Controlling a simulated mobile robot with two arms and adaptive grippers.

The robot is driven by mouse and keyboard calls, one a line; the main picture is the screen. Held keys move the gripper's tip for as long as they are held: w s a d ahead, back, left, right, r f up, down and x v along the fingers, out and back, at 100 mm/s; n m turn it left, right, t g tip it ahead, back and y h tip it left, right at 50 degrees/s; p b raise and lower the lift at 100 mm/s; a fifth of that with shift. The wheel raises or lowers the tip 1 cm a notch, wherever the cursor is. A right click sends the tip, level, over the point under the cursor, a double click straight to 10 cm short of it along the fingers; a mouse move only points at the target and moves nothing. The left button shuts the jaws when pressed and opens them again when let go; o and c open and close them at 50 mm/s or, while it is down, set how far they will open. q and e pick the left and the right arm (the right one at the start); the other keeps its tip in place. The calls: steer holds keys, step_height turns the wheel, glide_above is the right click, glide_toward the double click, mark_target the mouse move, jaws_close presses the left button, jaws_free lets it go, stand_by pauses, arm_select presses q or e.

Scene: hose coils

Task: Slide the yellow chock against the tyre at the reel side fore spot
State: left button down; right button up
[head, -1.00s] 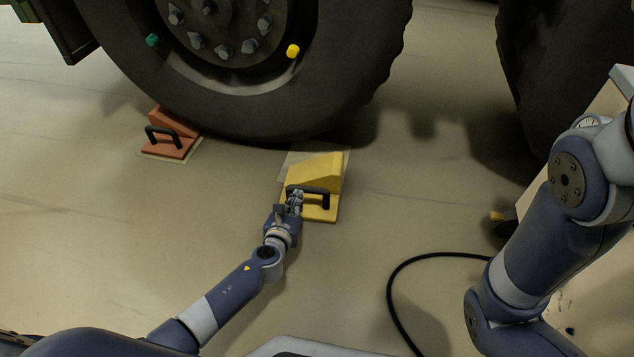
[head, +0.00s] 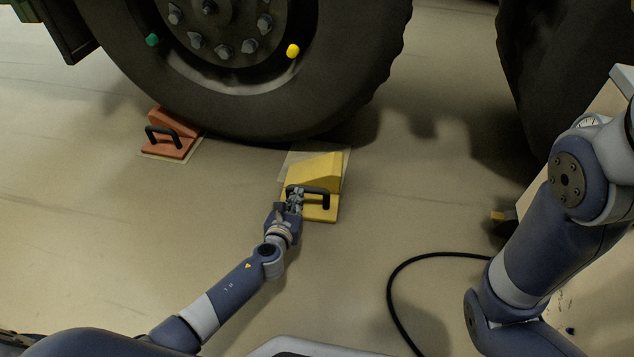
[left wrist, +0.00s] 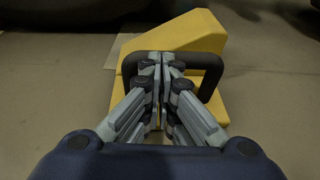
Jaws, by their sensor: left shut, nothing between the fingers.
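The yellow chock (head: 318,172) lies on the floor to the right of the tyre's lowest part, partly over a pale floor patch (head: 338,158). Its black handle (head: 322,191) faces me. The big dark tyre (head: 260,115) stands behind it; I cannot tell whether chock and tyre touch. My left gripper (head: 294,195) is at the left part of the handle, fingers shut with nothing between them. In the left wrist view the closed fingertips (left wrist: 161,62) meet in front of the handle, with the yellow chock (left wrist: 190,32) behind. My right gripper is out of view.
An orange-red chock (head: 170,138) with a black handle lies left of the tyre's foot. A black hose (head: 400,270) curves over the floor at the right. Another dark tyre (head: 530,80) stands at the upper right. The floor between is clear.

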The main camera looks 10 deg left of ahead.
mark_target(302, 186)
arm_select(q)
steer(key=shift+w+d+b, duration=0.15)
steer(key=shift+w+b, duration=0.25)
steer(key=shift+w, duration=2)
steer(key=shift+w+b, duration=0.3)
steer(key=shift+w, duration=0.85)
steer(key=shift+w+b, duration=0.4)
steer(key=shift+w, duration=0.65)
steer(key=shift+s, duration=0.1)
steer(key=shift+s+p, duration=0.65)
steer(key=shift+s, duration=0.6)
steer(key=shift+s+p, duration=0.35)
steer(key=shift+s, duration=0.85)
